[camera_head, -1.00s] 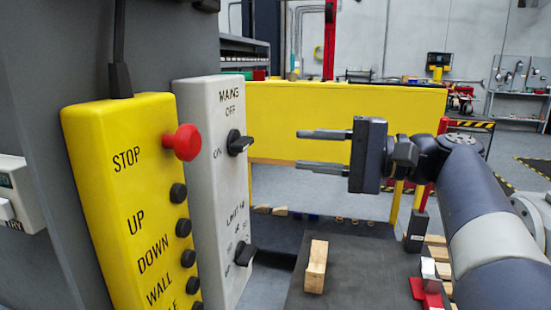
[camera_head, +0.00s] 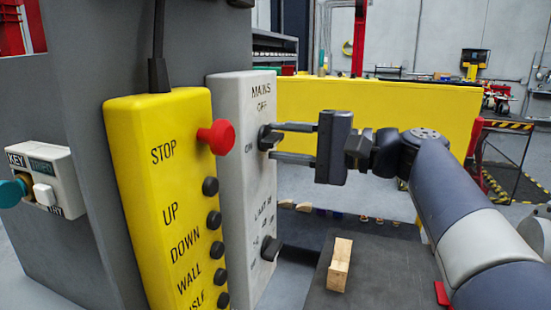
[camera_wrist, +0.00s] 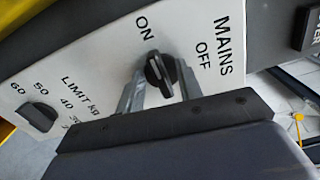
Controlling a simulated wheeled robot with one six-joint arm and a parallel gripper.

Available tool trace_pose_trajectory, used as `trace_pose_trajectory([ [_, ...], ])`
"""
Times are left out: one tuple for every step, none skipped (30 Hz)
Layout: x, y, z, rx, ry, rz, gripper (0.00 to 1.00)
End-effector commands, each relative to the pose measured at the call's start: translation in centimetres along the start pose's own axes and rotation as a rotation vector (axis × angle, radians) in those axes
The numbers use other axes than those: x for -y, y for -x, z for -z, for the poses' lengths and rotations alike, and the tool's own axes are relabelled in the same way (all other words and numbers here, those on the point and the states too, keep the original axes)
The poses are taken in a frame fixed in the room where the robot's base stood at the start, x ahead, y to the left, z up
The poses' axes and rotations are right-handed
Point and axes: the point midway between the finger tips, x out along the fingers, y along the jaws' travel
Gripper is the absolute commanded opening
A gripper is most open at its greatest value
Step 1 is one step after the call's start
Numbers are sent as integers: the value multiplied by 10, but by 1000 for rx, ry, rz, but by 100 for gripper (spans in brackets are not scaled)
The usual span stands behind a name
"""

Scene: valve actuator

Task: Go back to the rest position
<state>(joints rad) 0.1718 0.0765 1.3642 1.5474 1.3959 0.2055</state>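My gripper (camera_head: 274,142) is open, its two fingers apart and pointing left at the MAINS knob (camera_head: 265,138) on the white control panel (camera_head: 232,170). In the wrist view, the black MAINS knob (camera_wrist: 159,72) lies between the fingertips, and its long grip points roughly toward the ON label. A gap shows beside the knob, and I cannot tell whether either finger touches it. My arm reaches in from the right.
A yellow control box (camera_head: 160,200) with a red STOP button (camera_head: 216,136) stands left of the panel. A key box (camera_head: 45,180) is at far left. A wooden block (camera_head: 340,265) lies on a dark surface below my gripper. A yellow barrier (camera_head: 400,110) stands behind.

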Motion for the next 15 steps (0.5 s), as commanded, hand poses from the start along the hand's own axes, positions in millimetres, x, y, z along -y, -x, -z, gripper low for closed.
trace_pose_trajectory([
  [0, 0, 0, 0, 0, 0, 35],
  [0, 0, 0, 0, 0, 0, 35],
  [0, 0, 0, 0, 0, 0, 35],
  [0, 0, 0, 0, 0, 0, 35],
  [0, 0, 0, 0, 0, 0, 35],
  [0, 1, 0, 0, 0, 0, 35],
  [0, 2, 0, -1, 1, 0, 35],
  [0, 3, 0, -1, 2, 0, 35],
  [0, 5, 1, -2, 4, 1, 35],
  [-1, 7, 1, -3, 6, 1, 35],
  [0, 10, 1, -3, 7, 1, 35],
  [0, 14, 1, -3, 6, 1, 35],
  [0, 18, 1, -4, 6, 1, 35],
  [0, 22, 1, -5, 6, 1, 35],
  [0, 28, 1, -5, 6, 1, 35],
])
